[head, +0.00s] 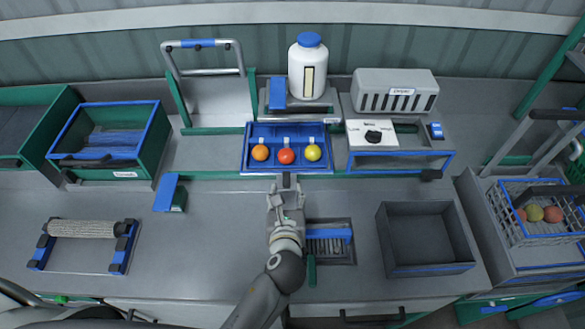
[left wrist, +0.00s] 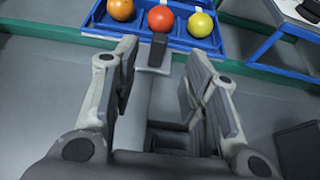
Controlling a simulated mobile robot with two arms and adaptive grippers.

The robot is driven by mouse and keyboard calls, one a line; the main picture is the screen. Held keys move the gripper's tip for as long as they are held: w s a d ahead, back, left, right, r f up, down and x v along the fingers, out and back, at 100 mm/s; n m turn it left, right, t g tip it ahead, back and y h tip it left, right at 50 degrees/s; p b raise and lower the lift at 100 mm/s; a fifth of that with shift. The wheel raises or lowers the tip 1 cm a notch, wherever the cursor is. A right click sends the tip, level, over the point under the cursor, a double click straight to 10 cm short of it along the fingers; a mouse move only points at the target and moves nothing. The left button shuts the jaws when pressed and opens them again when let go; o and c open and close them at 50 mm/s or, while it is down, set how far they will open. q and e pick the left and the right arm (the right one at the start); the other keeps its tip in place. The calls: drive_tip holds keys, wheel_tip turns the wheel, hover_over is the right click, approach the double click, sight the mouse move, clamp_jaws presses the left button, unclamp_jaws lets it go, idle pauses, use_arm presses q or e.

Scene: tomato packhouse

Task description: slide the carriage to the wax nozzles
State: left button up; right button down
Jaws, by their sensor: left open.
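The carriage (head: 246,150) is a blue tray holding an orange, a red and a yellow tomato in a row. It sits at the middle of a green rail; its front edge and tomatoes also show at the top of the left wrist view (left wrist: 185,43). A dark handle tab (left wrist: 157,50) sticks out from its front. My left gripper (head: 286,188) is open just in front of the carriage, its fingers to either side of the tab, apart from it. A white bottle with a blue cap (head: 307,70) stands behind the carriage. I cannot make out the wax nozzles. My right gripper is out of view.
The grey dryer (head: 395,90) and a white dial panel (head: 371,134) stand right of the carriage. A brush pit (head: 335,249) lies beside my left gripper, with an empty dark bin (head: 391,232) further right. A roller (head: 85,229) sits at left.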

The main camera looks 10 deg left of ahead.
sight(286, 178)
use_arm(q)
drive_tip(key=x, duration=1)
drive_tip(key=shift+w+a+p, duration=0.1)
drive_tip(key=shift+w+p, duration=0.15)
drive_tip(key=shift+p, duration=0.15)
clamp_jaws()
